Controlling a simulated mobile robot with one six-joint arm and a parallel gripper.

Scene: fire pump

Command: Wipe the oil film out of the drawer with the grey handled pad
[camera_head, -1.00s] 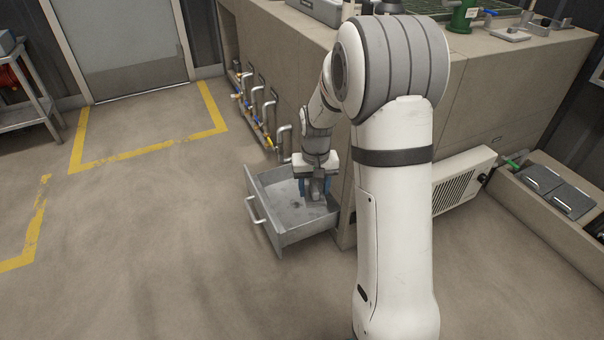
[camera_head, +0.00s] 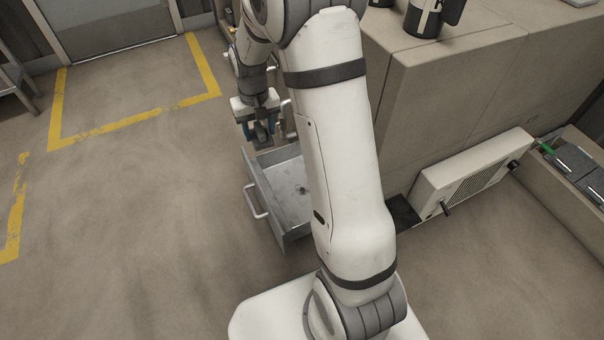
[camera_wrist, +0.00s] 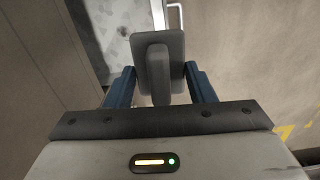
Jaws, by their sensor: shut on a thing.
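The drawer (camera_head: 262,207) is pulled open from the tan cabinet, its bar handle facing left. Its grey floor (camera_head: 289,200) carries a small dark mark (camera_head: 301,189); my arm hides the drawer's right part. My gripper (camera_head: 260,128) is above the drawer's far end, shut on the grey handled pad (camera_head: 264,137). In the wrist view, the blue fingers (camera_wrist: 160,86) stand on both sides of the grey pad (camera_wrist: 174,62). Beyond it, part of the drawer floor (camera_wrist: 98,22) shows dark speckles, and the drawer handle (camera_wrist: 176,14) is at the top.
The tan cabinet (camera_head: 440,95) stands right of the drawer, with a black-and-white container (camera_head: 424,18) on top. A white vented unit (camera_head: 470,172) sits against it. A trough (camera_head: 590,165) is at the far right. The floor left of the drawer (camera_head: 150,230) is clear, with yellow lines.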

